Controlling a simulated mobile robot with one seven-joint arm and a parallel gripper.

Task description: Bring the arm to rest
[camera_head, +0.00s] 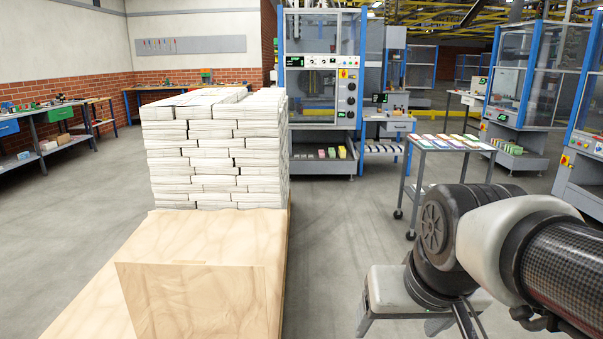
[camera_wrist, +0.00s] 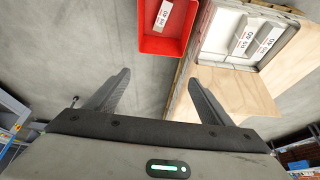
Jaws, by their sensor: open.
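My gripper (camera_wrist: 160,77) shows in the wrist view with its two dark fingers spread apart. Nothing is between them. My arm (camera_head: 505,245) reaches in from the lower right of the head view, bent at a black joint, to the right of the wooden platform. The fingertips are hard to make out in the head view.
A tall newspaper stack (camera_head: 215,150) stands on a pale wooden platform (camera_head: 80,300). A wheeled cart (camera_head: 408,185) stands behind my arm. Grey floor (camera_head: 330,230) lies clear between.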

